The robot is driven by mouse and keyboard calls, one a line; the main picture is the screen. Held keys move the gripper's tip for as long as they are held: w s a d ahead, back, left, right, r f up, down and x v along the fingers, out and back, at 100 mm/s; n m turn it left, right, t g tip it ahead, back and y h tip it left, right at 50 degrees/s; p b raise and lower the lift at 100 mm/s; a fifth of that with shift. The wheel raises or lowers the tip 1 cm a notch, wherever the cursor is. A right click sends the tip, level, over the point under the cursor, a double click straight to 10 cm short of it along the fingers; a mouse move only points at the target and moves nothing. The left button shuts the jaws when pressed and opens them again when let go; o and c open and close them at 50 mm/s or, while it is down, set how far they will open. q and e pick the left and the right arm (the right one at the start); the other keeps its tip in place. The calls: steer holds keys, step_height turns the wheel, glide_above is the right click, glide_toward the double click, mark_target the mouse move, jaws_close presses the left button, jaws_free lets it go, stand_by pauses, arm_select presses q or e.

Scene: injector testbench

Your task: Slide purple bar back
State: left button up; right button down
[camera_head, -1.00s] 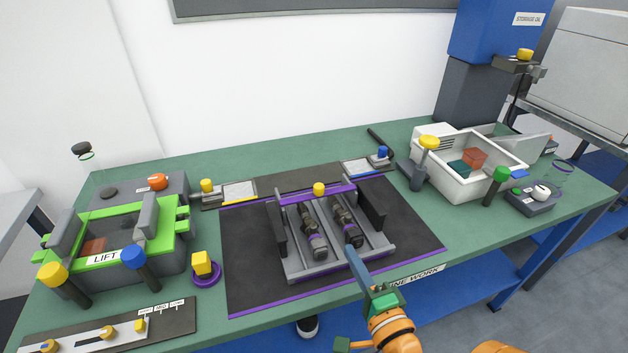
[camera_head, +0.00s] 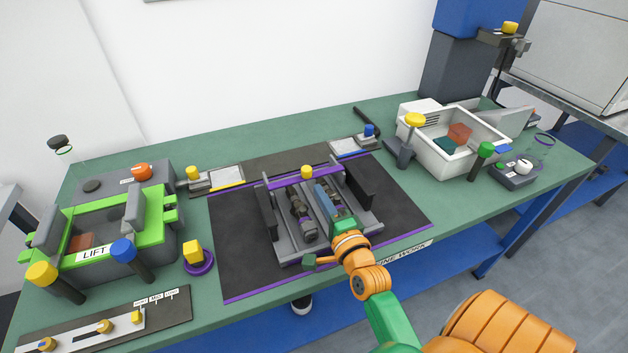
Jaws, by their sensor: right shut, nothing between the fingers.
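The purple bar (camera_head: 285,181) lies across the back of the grey injector fixture (camera_head: 287,257), with a yellow knob (camera_head: 306,172) at its middle. One dark injector (camera_head: 302,215) lies in the fixture's left channel. The injector on the right is mostly hidden by my right gripper (camera_head: 321,186). That gripper reaches in from the front, its fingers together and empty. Its tips are just in front of the bar, a little right of the knob; I cannot tell whether they touch it. My left gripper is out of view.
Dark upright plates (camera_head: 360,184) stand at the fixture's sides. The green LIFT frame (camera_head: 170,222) and a yellow-topped block on a purple ring (camera_head: 198,262) are left. A white bin (camera_head: 432,148) is back right. The black mat (camera_head: 235,245) is bare left of the fixture.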

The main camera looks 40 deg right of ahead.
mark_target(308, 175)
steer(key=x, duration=0.4)
steer(key=shift+w, duration=0.25)
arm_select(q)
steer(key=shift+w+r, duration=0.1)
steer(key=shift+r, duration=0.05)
arm_select(e)
steer(key=shift+w+d+f, duration=0.1)
steer(key=shift+w+d, duration=0.05)
steer(key=shift+w, duration=0.2)
steer(key=x, duration=0.5)
steer(key=shift+w+b, duration=0.1)
steer(key=shift+b, duration=0.3)
steer(key=shift+w, duration=0.2)
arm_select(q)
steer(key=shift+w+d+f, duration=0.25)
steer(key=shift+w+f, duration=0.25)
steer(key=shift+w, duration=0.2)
arm_select(e)
steer(key=shift+s, duration=0.1)
